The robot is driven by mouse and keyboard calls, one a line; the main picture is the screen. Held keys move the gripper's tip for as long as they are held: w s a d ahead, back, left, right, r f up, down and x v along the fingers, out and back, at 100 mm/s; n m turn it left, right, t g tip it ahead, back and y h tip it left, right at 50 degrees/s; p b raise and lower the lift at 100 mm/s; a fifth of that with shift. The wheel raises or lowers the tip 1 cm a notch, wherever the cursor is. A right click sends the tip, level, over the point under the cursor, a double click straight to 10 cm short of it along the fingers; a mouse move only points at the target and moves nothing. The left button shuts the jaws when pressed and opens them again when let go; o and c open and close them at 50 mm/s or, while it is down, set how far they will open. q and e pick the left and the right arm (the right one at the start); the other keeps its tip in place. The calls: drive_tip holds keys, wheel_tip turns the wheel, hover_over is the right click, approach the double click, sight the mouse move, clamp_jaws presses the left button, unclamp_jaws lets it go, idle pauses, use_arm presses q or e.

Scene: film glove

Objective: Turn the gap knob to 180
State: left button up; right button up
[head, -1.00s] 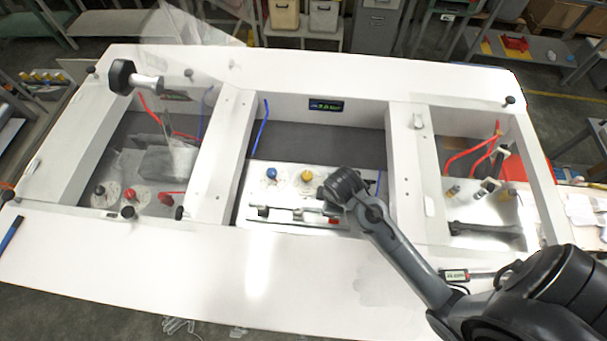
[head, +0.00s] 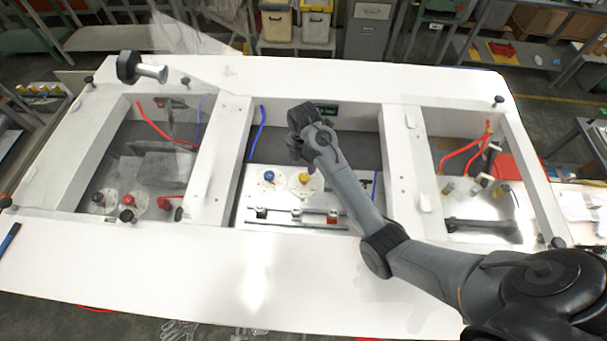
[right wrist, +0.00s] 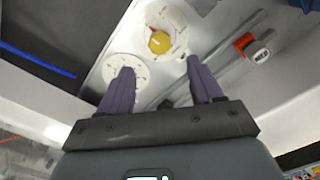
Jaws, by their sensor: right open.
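A yellow knob (head: 304,178) and a blue knob (head: 269,175) stand on round white dials on the middle bay's white panel (head: 240,212). I cannot read which one is the gap knob. My right gripper (head: 299,154) is above the panel's back edge, just behind the yellow knob in the picture. In the right wrist view my right gripper (right wrist: 161,75) is open and empty, its two fingers apart. The yellow knob (right wrist: 160,42) shows beyond and between the fingertips. A second dial (right wrist: 122,68) is partly hidden by the left finger. My left gripper is out of view.
White walls (head: 222,150) divide the bays. The left bay has a black knob and red knobs (head: 164,203). The right bay holds small knobs and a dark bar (head: 480,226). A rail with red-marked clips (head: 332,217) runs along the panel front.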

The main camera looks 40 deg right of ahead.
sight(304, 177)
wheel_tip(304, 177, down, 8)
drive_tip(key=shift+f+p, duration=0.2)
drive_tip(key=shift+p, duration=0.5)
drive_tip(key=shift+c, duration=0.5)
drive_tip(key=c, duration=1)
